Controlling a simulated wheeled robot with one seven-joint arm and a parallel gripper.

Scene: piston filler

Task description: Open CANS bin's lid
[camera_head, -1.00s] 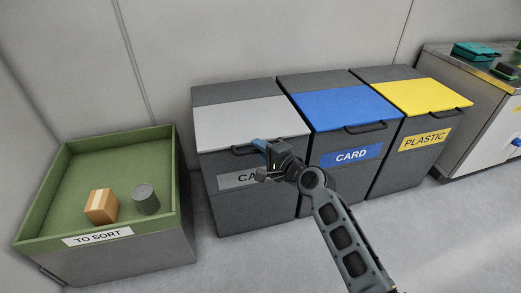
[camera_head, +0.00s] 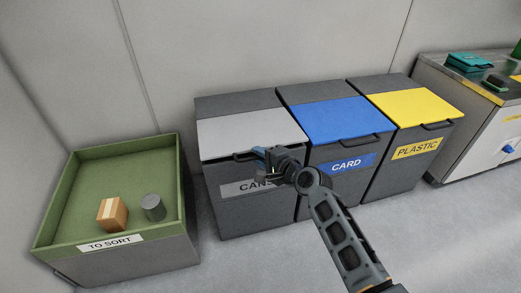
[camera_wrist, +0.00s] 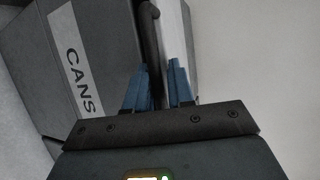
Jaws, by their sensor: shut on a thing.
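The CANS bin (camera_head: 235,205) is dark grey, with a light grey lid (camera_head: 245,132) and a CANS label partly hidden behind my gripper in the head view. In the wrist view its label (camera_wrist: 76,65) runs along the left and the dark lid handle (camera_wrist: 150,35) stands at the top middle. My gripper (camera_head: 262,153) is at the lid's front edge. In the wrist view my gripper's blue fingers (camera_wrist: 160,68) lie around the handle, shut on it. The lid looks down or nearly down; I cannot tell whether it is slightly raised.
The blue-lidded CARD bin (camera_head: 342,115) and yellow-lidded PLASTIC bin (camera_head: 415,108) stand to the right. At left, a green TO SORT tray (camera_head: 100,172) holds a brown box (camera_head: 112,214) and a grey can (camera_head: 153,207). Open floor lies in front.

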